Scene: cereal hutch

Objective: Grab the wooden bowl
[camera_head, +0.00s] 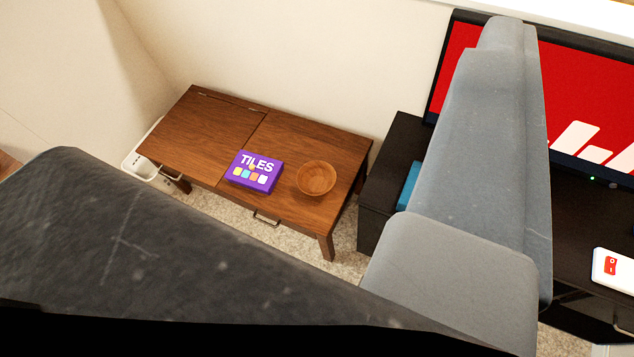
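The wooden bowl (315,178) is round, light brown and upright. It sits on the right half of a low brown wooden table (205,130), near its front edge, and looks empty. My gripper (286,90) shows as two large grey parts close to the camera, a dark one at lower left and a lighter one at right. They are spread wide apart with nothing between them. The bowl is seen through the gap, well beyond them, and is not touched.
A purple TILES box (253,172) lies just left of the bowl. A black cabinet (391,170) stands right of the table, with a red-screened display (590,115) above it. A white item with a red mark (615,270) lies at far right. A wall (290,50) is behind.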

